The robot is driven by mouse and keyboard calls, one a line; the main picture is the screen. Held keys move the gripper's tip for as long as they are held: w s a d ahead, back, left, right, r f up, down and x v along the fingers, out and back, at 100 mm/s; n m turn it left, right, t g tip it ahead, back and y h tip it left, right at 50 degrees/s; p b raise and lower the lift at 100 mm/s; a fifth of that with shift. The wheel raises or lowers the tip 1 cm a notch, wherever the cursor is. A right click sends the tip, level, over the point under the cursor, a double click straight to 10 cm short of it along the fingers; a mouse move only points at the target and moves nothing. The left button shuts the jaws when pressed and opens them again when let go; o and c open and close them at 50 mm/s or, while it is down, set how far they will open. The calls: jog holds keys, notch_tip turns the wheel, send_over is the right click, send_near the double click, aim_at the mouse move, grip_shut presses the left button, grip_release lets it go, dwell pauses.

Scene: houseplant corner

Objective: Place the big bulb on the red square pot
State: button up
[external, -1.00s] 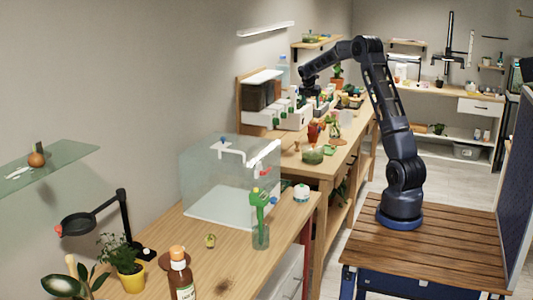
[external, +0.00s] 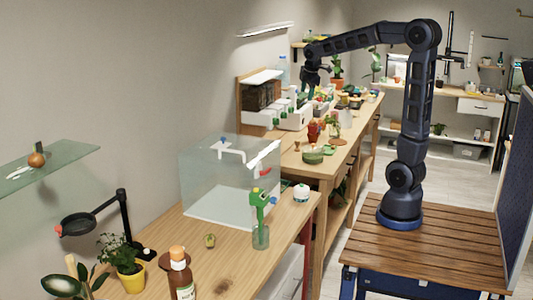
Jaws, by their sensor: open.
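A round brown bulb (external: 36,159) with a dark upright tip sits on the glass shelf at the left. A smaller green-brown bulb-like thing (external: 210,241) lies on the near wooden table; I cannot tell which the task calls big. An orange-red pot (external: 337,85) with a green plant stands at the far end of the back bench; its shape is too small to tell as square. My gripper (external: 309,88) points down over the back bench, far from both bulbs. It is open, with nothing visible in it; its fingertips are small and dark against the things behind.
The back bench is cluttered.

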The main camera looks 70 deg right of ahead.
jog(key=s+a+f+m+t+y, duration=0.1)
jog(key=s+a+m, duration=0.3)
jog(key=s+a, duration=0.7)
jog(key=s+a+f+m+y, duration=0.2)
jog(key=s+a+f+m, duration=0.2)
jog(key=s+a, duration=0.7)
jog(key=s+m, duration=0.1)
jog(key=s, duration=0.2)
jog(key=shift+s+f+t, duration=0.25)
jog(key=shift+t, duration=0.15)
